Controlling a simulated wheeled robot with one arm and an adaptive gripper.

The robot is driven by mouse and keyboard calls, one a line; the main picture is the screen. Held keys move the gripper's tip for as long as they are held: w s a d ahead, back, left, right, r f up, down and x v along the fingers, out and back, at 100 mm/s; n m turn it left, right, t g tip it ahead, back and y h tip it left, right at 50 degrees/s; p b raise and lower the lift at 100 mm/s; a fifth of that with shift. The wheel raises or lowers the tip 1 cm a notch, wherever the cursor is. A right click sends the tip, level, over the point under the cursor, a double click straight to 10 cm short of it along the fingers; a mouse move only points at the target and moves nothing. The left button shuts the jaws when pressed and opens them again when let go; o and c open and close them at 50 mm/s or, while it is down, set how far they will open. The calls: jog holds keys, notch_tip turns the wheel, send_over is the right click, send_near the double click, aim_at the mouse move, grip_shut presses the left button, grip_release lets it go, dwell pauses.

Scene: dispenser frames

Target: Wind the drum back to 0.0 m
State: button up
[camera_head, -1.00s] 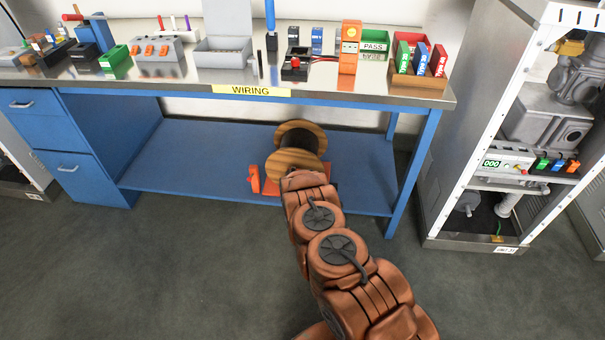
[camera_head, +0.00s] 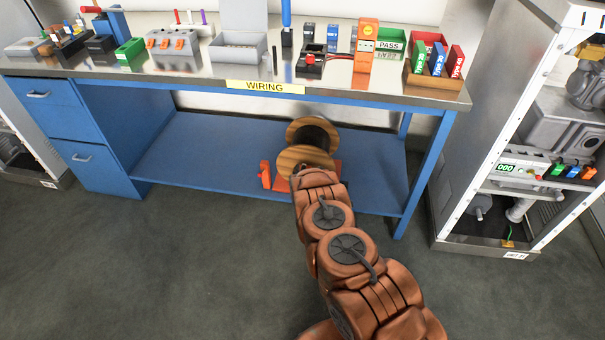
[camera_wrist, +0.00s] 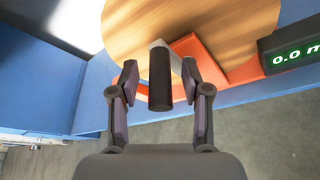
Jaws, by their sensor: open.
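The cable drum (camera_head: 312,143) has wooden flanges and a dark winding, and sits on an orange stand (camera_head: 282,184) on the blue lower shelf under the wiring bench. A dark cylindrical crank handle (camera_wrist: 160,80) on a grey arm points toward the camera. My gripper (camera_wrist: 160,78) is open, with one finger on each side of the handle and gaps showing. A black display (camera_wrist: 290,52) at the right reads 0.0 m in green. My arm hides the gripper in the head view.
The blue lower shelf (camera_head: 205,150) is clear left of the drum. The bench top above, labelled WIRING (camera_head: 265,87), holds several boxes and tools. A bench leg (camera_head: 425,175) and an open metal cabinet (camera_head: 520,150) stand to the right.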

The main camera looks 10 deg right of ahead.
jog(key=shift+s, duration=0.1)
jog(key=shift+s+a, duration=0.1)
jog(key=shift+s, duration=0.4)
jog(key=shift+v, duration=0.75)
jog(key=v, duration=0.9)
jog(key=shift+r, duration=0.2)
jog(key=shift+a, duration=0.1)
